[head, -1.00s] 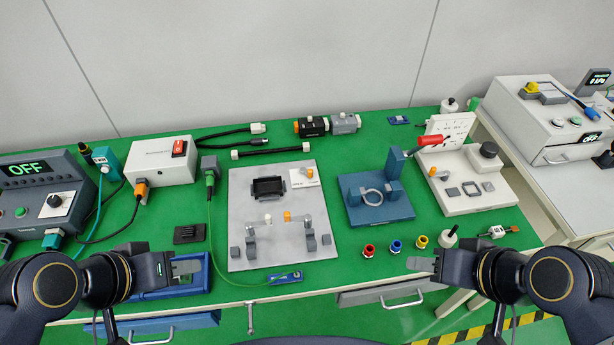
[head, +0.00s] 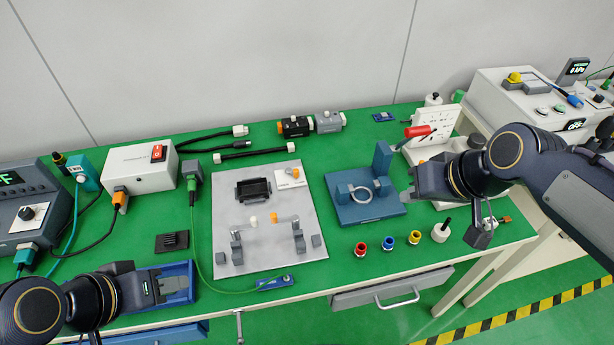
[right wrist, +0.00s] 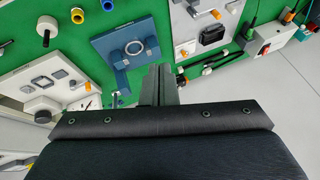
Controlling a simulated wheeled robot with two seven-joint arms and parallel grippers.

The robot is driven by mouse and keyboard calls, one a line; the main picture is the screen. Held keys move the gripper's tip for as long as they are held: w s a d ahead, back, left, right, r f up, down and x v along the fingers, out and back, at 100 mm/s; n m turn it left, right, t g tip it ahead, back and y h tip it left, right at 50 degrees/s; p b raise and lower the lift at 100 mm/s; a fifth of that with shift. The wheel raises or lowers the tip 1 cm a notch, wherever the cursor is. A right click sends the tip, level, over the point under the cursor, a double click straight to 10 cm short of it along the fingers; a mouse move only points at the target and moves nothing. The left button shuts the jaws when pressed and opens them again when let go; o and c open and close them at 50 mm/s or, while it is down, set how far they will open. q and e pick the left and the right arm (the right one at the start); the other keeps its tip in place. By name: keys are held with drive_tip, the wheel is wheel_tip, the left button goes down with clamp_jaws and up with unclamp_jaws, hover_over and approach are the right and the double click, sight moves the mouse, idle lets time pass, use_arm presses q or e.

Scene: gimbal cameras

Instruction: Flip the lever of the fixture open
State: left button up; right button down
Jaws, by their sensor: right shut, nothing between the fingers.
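The grey plate fixture (head: 268,250) carries two lever arms, one with a white knob (head: 253,220) and one with an orange knob (head: 273,217). A blue fixture (head: 366,209) with an upright post and a light ring stands to its right. Behind my right arm is a white fixture (head: 436,153) with a red-handled lever (head: 417,131). My right gripper (head: 408,196) is shut and empty beside the blue fixture's right edge; the right wrist view shows its fingers (right wrist: 158,82) near that fixture (right wrist: 125,48). My left gripper (head: 188,285) is over the blue tray, its finger gap unclear.
Red (head: 361,249), blue (head: 388,243) and yellow (head: 414,238) connectors stand along the front of the green bench. A white power box (head: 140,168) and cables are at the left. A blue tray (head: 190,268) lies at front left. My right arm covers part of the white fixture.

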drive_tip(key=w+a+f+y+b, duration=0.1)
drive_tip(key=w+a+f+b, duration=0.1)
drive_tip(key=w+f, duration=0.3)
drive_tip(key=w+a+f+n+b, duration=0.1)
drive_tip(key=w+f, duration=0.5)
drive_tip(key=w, duration=0.7)
drive_tip(key=w+a+f+n+y+b, duration=0.1)
drive_tip(key=w+a+f+b, duration=0.3)
drive_tip(key=w, duration=0.5)
wheel_tip(320, 180, down, 2)
drive_tip(key=shift+w+f+g+y+b, duration=0.1)
drive_tip(key=shift+w+g+y+b, duration=0.25)
drive_tip(key=shift+b, duration=0.2)
drive_tip(key=x, duration=1)
drive_tip(key=shift+s+f+p, duration=0.1)
drive_tip(key=shift+s+p, duration=0.05)
drive_tip(key=shift+p, duration=0.25)
drive_tip(key=shift+s+a+p, duration=0.1)
drive_tip(key=shift+a+p, duration=0.2)
drive_tip(key=shift+a, duration=1.6)
